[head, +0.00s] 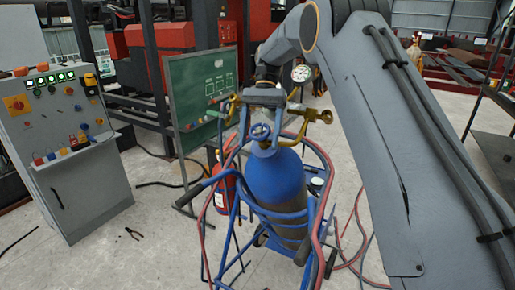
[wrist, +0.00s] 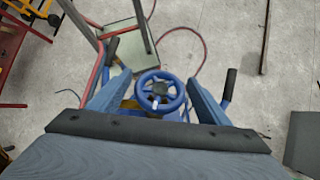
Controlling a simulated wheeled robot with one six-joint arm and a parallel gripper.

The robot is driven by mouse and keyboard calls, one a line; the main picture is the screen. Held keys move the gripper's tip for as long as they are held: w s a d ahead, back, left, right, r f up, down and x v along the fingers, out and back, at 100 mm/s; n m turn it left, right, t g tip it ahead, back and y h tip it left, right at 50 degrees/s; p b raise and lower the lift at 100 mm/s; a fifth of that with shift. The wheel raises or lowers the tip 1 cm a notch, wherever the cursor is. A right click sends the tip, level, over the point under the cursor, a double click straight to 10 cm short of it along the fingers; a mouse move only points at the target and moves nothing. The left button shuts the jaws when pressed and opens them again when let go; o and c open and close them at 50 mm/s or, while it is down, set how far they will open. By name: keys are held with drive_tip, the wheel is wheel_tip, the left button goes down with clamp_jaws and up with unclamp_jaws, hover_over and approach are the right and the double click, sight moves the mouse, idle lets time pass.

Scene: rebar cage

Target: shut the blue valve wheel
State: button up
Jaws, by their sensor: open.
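The blue valve wheel (head: 261,131) sits on top of a blue gas cylinder (head: 276,185) that stands in a blue wheeled frame. In the wrist view the wheel (wrist: 160,91) is seen from above, with spokes and a small white mark on its near rim. My gripper (wrist: 159,92) is open, with one finger at the left of the wheel and one at the right. Gaps show between the wheel and both fingers, so I see no grip on it. In the head view my gripper (head: 264,105) is above the cylinder top and partly hides the valve fittings.
Brass fittings and a gauge (head: 301,73) stand close around the valve. Red hoses (head: 327,180) loop around the cart. A red extinguisher (head: 224,185) and a green board (head: 203,90) are left of it. A grey control cabinet (head: 65,150) stands further left. Pliers (head: 132,233) lie on the floor.

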sight(260, 127)
drive_tip(key=shift+b+v, duration=0.75)
drive_tip(key=shift+v, duration=1.7)
drive_tip(key=shift+r, duration=0.1)
